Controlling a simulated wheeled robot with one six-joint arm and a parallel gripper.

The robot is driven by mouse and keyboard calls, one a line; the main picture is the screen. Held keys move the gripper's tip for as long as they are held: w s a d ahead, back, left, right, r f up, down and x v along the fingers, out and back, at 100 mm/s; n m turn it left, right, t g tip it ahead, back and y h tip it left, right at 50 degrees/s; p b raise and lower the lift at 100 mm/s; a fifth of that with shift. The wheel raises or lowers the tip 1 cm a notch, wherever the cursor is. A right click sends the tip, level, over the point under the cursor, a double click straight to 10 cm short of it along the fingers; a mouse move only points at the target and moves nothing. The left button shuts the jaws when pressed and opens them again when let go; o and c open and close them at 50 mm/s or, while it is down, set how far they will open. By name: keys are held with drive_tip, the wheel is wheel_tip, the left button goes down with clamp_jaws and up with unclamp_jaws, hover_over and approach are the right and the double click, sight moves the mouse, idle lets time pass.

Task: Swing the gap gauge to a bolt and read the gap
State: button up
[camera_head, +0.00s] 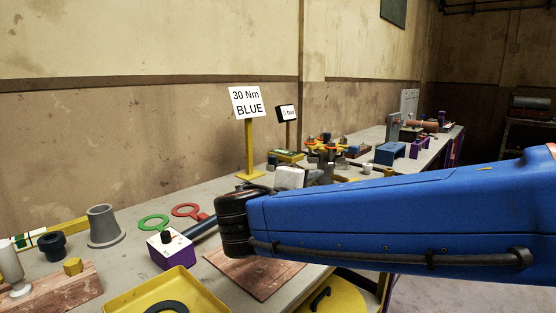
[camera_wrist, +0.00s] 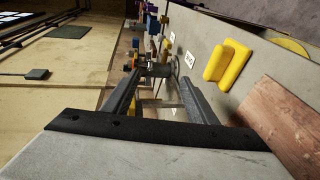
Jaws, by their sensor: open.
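In the head view, a flanged assembly (camera_head: 325,150) with orange and brass-coloured parts around its top stands on the bench past my blue arm. Its bolts are too small to tell apart, and my arm hides its lower right. I cannot pick out the gap gauge for sure. My gripper (camera_wrist: 160,88) shows in the wrist view, fingers apart and empty. A dark round part (camera_wrist: 155,70) lies beyond the fingertips; I cannot tell whether they touch it.

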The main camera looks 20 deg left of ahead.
sight(277, 158)
drive_tip(key=s+a+r+n+t+y, duration=0.1)
drive_tip(key=s+a+y, duration=0.15)
drive_tip(key=a, duration=0.35)
drive_tip(key=s+a+r+n+t+y, duration=0.1)
drive_tip(key=s+a+r, duration=0.15)
drive_tip(key=a, duration=0.45)
drive_tip(key=shift+h, duration=0.25)
drive_tip(key=w, duration=1.6)
drive_tip(key=shift+w+d+f, duration=0.2)
drive_tip(key=shift+w+f, duration=0.1)
drive_tip(key=shift+c, duration=0.6)
